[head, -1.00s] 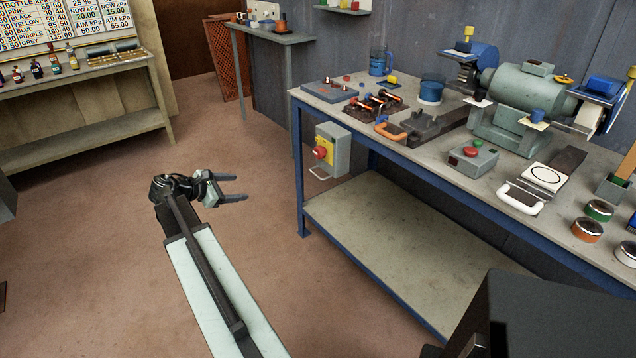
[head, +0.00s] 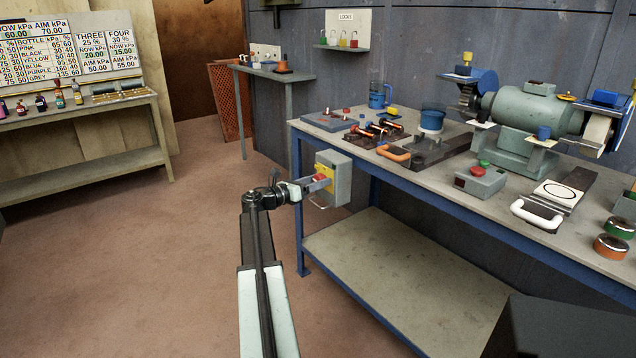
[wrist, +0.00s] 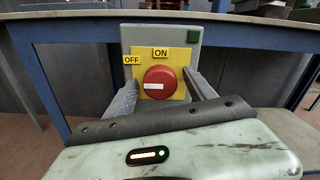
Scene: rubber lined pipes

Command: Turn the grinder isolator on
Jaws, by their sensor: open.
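The grinder isolator (head: 340,176) is a grey box with a yellow plate, fixed at the left end of the blue-framed bench. In the wrist view the isolator box (wrist: 125,45) faces me squarely. Its red round knob (wrist: 160,80) has a white mark lying level, pointing left towards the OFF label (wrist: 132,60). The ON label (wrist: 161,53) is above the knob. My gripper (wrist: 160,88) is open, one finger on each side of the knob; I cannot tell whether they touch it. In the head view my gripper (head: 315,184) is at the box front, partly covering the knob.
The bench top (head: 500,220) carries a bench grinder (head: 535,110), a grey button box (head: 481,180) and an orange-handled tool (head: 395,152). The bench's lower shelf (head: 400,270) is mostly clear. Open floor lies to the left. A dark green square (wrist: 194,37) is on the isolator's upper right.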

